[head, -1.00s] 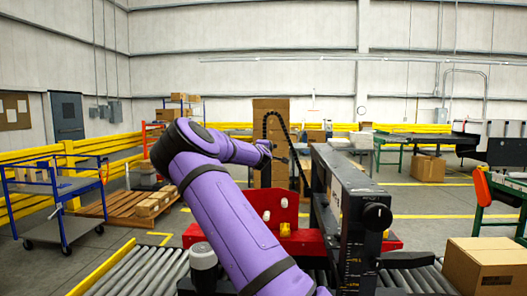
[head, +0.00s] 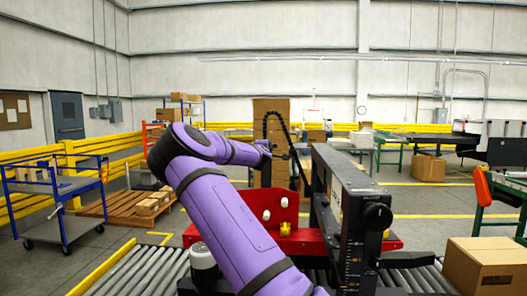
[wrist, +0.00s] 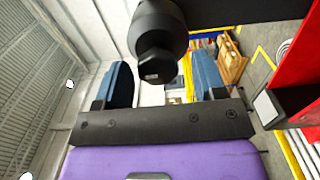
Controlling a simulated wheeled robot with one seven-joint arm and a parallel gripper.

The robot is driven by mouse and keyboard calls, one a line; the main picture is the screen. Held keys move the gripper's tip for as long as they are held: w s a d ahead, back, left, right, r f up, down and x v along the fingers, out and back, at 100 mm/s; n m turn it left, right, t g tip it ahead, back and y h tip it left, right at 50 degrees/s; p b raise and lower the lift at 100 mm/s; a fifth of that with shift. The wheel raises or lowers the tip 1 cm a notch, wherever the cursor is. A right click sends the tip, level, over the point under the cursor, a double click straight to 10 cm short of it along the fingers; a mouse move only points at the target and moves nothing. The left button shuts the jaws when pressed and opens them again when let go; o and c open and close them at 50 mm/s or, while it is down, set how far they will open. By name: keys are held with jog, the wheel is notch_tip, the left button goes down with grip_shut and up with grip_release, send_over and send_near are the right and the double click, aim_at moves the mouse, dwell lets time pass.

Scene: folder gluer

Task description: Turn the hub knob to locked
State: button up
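A dark round knob with a stepped, narrower end (wrist: 157,50) hangs from a black part in the wrist view. My gripper (wrist: 163,70) is open, its two blue fingers apart, and the knob's end shows in the gap between them. I cannot tell whether either finger touches it. In the head view my gripper (head: 284,158) is small, beside the far end of the black machine beam (head: 345,185). Another black round knob (head: 377,216) is on the beam's near end. I cannot tell which knob is the hub knob, and no lock mark is readable.
A red machine plate (head: 268,210) with white rollers and a yellow knob (head: 285,229) stands left of the beam. A black cable chain (head: 276,116) arches behind my gripper. Roller conveyor (head: 140,272) lies at front left, and a cardboard box (head: 485,267) at right.

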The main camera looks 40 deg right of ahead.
jog(key=v, duration=1)
jog(key=shift+s+a, duration=0.25)
jog(key=shift+s, duration=0.05)
dwell(0.4)
